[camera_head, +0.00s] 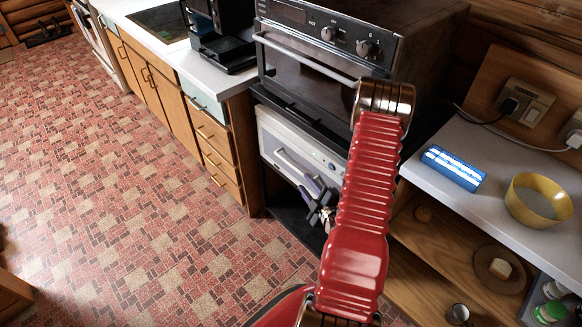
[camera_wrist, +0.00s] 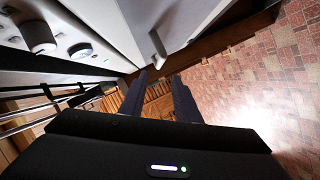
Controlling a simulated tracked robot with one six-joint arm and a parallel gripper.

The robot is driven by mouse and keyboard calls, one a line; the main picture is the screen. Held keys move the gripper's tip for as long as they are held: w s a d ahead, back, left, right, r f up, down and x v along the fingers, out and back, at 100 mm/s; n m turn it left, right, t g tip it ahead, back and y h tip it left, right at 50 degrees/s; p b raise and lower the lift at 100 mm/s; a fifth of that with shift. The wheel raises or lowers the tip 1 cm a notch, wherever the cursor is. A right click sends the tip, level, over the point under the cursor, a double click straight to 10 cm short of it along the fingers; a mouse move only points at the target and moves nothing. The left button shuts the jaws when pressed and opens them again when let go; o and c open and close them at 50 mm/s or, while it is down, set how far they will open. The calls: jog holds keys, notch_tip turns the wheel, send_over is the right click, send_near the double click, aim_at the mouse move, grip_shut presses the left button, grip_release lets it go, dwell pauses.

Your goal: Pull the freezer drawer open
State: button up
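The white freezer (camera_head: 296,134) stands in the dark frame below the black oven in the head view. Its front carries a long pale handle (camera_head: 290,166). In the wrist view the white drawer front (camera_wrist: 189,18) fills the upper middle, with a handle (camera_wrist: 157,46) standing out from it. My gripper (camera_head: 311,196) is in front of the lower part of the freezer. In the wrist view my gripper (camera_wrist: 161,76) has its two dark fingers apart with nothing between them. The handle appears just beyond the fingertips; contact cannot be told. My red arm hides the freezer's right side.
The black oven (camera_head: 312,82) sits directly above. Wooden drawers (camera_head: 212,135) stand to the left. On the right a white counter (camera_head: 487,205) holds a blue-and-white box (camera_head: 453,168) and a yellow bowl (camera_head: 538,200), with open shelves below. The tiled floor (camera_head: 110,190) at left is clear.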

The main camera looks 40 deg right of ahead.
aim_at(292, 165)
jog(key=x, duration=1.3)
jog(key=shift+a, duration=0.1)
jog(key=shift+c, duration=0.4)
grip_shut()
jog(key=shift+f, duration=0.1)
jog(key=shift+a, duration=0.2)
jog(key=shift+d, duration=0.15)
